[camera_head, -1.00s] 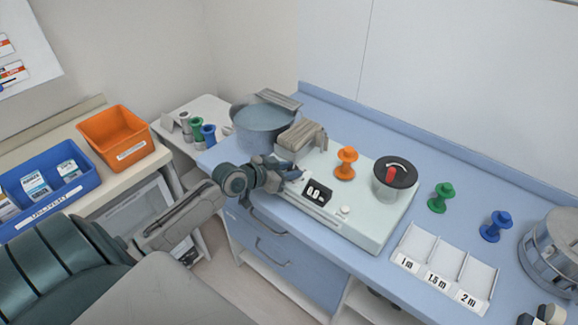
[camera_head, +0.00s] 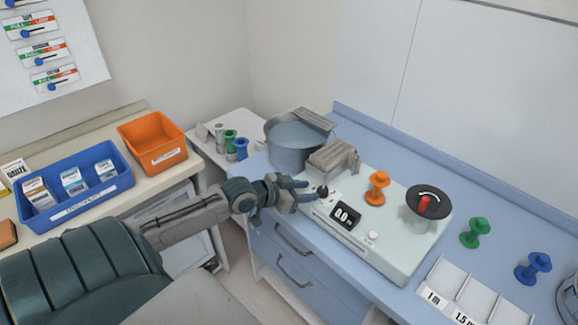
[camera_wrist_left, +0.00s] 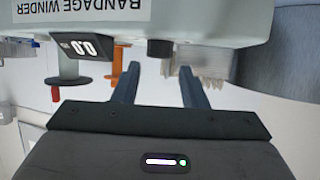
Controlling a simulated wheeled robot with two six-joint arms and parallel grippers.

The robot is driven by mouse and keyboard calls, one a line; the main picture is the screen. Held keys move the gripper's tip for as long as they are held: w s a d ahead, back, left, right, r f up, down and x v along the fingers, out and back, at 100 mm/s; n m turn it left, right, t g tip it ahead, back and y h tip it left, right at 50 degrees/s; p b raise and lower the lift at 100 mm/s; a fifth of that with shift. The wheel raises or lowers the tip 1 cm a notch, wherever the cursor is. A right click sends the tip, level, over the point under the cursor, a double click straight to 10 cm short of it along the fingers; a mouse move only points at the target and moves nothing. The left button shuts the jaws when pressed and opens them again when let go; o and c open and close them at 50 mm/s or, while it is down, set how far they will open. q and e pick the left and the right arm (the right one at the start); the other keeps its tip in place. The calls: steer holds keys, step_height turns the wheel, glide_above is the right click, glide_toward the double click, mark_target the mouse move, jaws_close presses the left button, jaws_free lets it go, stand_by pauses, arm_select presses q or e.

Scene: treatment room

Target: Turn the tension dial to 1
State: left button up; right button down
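The pale green bandage winder (camera_head: 385,255) stands on the blue counter, its display (camera_head: 345,215) reading 0.0. A small black knob (camera_head: 322,191), probably the tension dial, sits left of the display. It also shows in the left wrist view (camera_wrist_left: 160,48), where the winder appears upside down; I cannot read any setting on it. My left gripper (camera_head: 306,191) is open and empty, just left of the knob. In the left wrist view its two fingers (camera_wrist_left: 160,70) point at the knob, which lies between and just beyond their tips. My right gripper is not in view.
A grey basin (camera_head: 290,158) stands behind. Green (camera_head: 476,233) and blue (camera_head: 533,266) spools stand right.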

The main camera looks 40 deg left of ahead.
arm_select(q)
steer(key=shift+p+v, duration=1.7)
steer(key=shift+v, duration=1.2)
